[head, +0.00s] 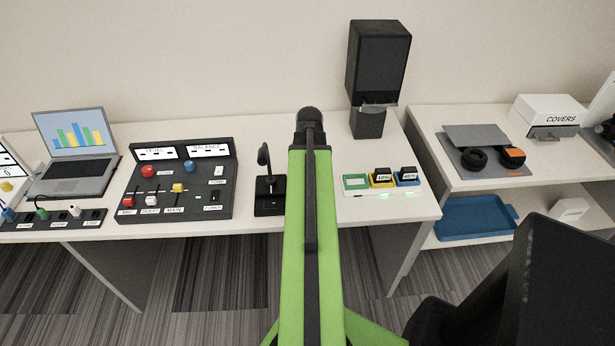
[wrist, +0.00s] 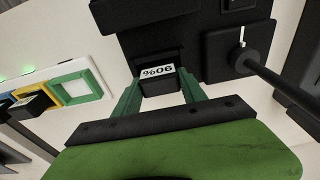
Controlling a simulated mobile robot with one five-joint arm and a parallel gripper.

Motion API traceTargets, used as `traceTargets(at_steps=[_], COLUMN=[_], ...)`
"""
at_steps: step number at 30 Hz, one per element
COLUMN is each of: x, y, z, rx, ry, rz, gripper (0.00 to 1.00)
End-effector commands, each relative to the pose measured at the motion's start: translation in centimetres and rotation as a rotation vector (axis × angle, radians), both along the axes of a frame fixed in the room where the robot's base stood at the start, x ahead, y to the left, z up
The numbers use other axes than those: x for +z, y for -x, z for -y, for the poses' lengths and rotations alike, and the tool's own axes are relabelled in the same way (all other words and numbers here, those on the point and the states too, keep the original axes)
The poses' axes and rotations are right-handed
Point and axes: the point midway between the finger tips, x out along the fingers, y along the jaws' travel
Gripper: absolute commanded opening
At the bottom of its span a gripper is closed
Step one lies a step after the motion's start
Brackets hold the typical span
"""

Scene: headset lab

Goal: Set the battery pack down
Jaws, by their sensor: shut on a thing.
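The battery pack (wrist: 158,84) is a small black block with a white label that reads 90%, upside down in the wrist view. My gripper (wrist: 158,78) is shut on it, with a green finger on each side. The pack is right at a slot-like recess in a black device (wrist: 150,30); I cannot tell whether it touches or sits inside. My arm hides the pack and gripper in the head view. The white charger (head: 383,192) has an empty green bay (head: 355,182). Its yellow and blue bays hold black packs.
A black stand (head: 270,195) with an upright rod is left of my arm; its rod also shows in the wrist view (wrist: 275,75). A control console (head: 180,180) and laptop (head: 75,150) are further left. A tall black dispenser (head: 378,60) stands behind the charger.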

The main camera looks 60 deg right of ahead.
Motion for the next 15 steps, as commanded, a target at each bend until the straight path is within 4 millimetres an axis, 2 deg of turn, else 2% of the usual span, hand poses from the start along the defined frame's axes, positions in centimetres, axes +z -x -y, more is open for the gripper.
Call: traceTargets(at_steps=[2,3,7,15], x=[-0.43,-0.28,-0.24,-0.23], y=[-0.01,-0.02,-0.02,-0.05], z=[0.0,-0.01,-0.02,-0.04], rx=[0.0,0.0,0.001,0.001], ry=[0.0,0.0,0.0,0.0], rz=[0.0,0.0,0.0,0.0], gripper=[0.04,0.53,0.7,0.7])
